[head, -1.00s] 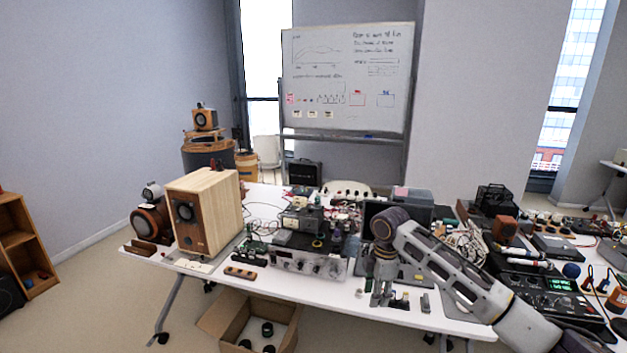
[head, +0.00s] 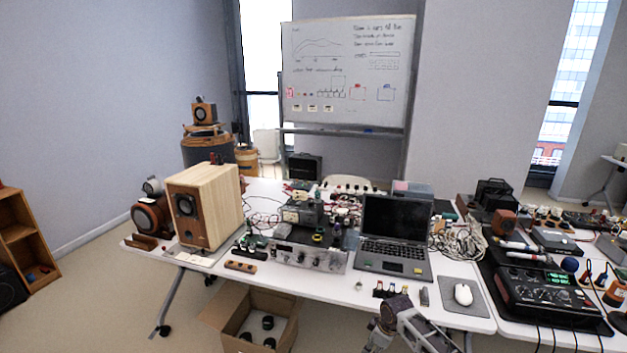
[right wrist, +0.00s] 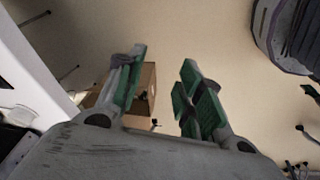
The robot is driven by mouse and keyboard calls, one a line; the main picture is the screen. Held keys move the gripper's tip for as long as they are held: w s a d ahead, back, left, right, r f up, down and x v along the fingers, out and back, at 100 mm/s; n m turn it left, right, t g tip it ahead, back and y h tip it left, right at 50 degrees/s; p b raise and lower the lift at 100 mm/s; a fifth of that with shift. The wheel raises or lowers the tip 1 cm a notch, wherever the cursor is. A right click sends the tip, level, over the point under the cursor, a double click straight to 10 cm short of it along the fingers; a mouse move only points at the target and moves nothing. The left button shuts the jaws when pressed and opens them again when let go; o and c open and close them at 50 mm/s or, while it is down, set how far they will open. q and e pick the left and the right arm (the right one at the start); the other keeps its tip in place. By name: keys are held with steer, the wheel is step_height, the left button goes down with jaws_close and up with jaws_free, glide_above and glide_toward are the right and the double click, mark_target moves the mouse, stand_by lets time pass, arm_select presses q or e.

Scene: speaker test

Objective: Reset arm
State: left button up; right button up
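My right gripper (head: 376,338) is low at the bottom edge of the head view, in front of the table's front edge. In the right wrist view the right gripper (right wrist: 163,66) has its two green-padded fingers apart, with nothing between them but the floor and part of a cardboard box farther off. My left gripper is not in view.
The white table (head: 325,290) holds a wooden speaker (head: 205,210), an amplifier (head: 305,260), an open laptop (head: 395,235), a mouse (head: 463,294) and a mixer (head: 545,290). An open cardboard box (head: 232,318) is on the floor below the front edge.

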steer(key=s+d+f+m+h, duration=0.1)
steer(key=s+d+f+m, duration=0.2)
steer(key=s+f, duration=0.95)
steer(key=s+d+f+m, duration=0.3)
steer(key=s+f, duration=0.6)
steer(key=f, duration=0.6)
steer(key=s+f+m, duration=0.1)
steer(key=s+f, duration=0.3)
steer(key=s, duration=0.7)
steer(key=s+f+m, duration=0.1)
steer(key=s+f, duration=0.3)
steer(key=s, duration=0.8)
steer(key=s+f+m+g, duration=0.1)
steer(key=s+f, duration=0.3)
steer(key=s, duration=0.8)
steer(key=shift+s+d+h, duration=0.15)
steer(key=shift+s+h, duration=0.1)
steer(key=shift+h, duration=0.15)
